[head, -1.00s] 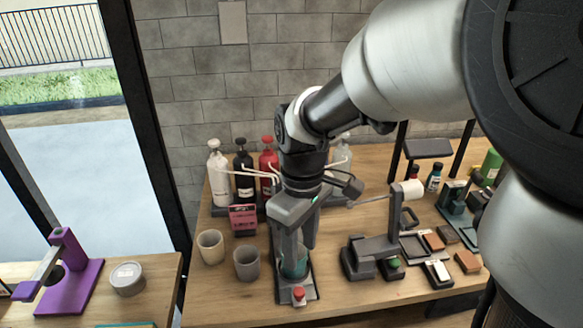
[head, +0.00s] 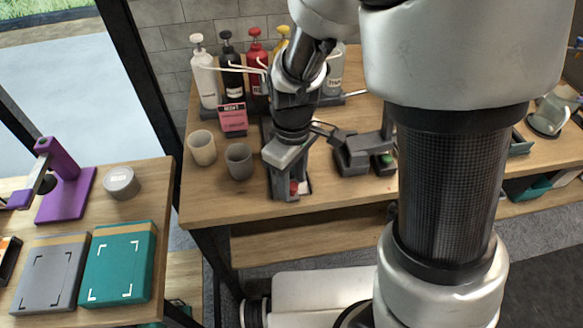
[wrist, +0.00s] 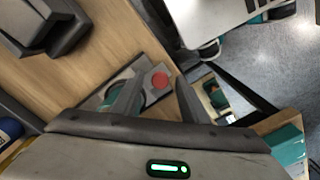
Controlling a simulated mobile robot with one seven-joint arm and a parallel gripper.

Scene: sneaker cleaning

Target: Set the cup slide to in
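The cup slide (head: 279,190) is a narrow grey track at the front of the wooden bench with a red knob (head: 295,188) near its front end. In the wrist view the red knob (wrist: 159,80) sits just beyond and between my fingertips. Part of a teal cup (wrist: 110,96) shows beside the left finger; in the head view my gripper hides it. My gripper (head: 289,172) points down over the slide. In the wrist view my gripper (wrist: 161,85) has its fingers apart with nothing held. I cannot tell whether a finger touches the slide.
A beige cup (head: 202,150) and a grey cup (head: 239,164) stand left of the slide. A pink card holder (head: 232,118) and several pump bottles (head: 204,75) are behind. A dark grey device (head: 360,155) is close on the right. A purple stand (head: 66,190) is on the left table.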

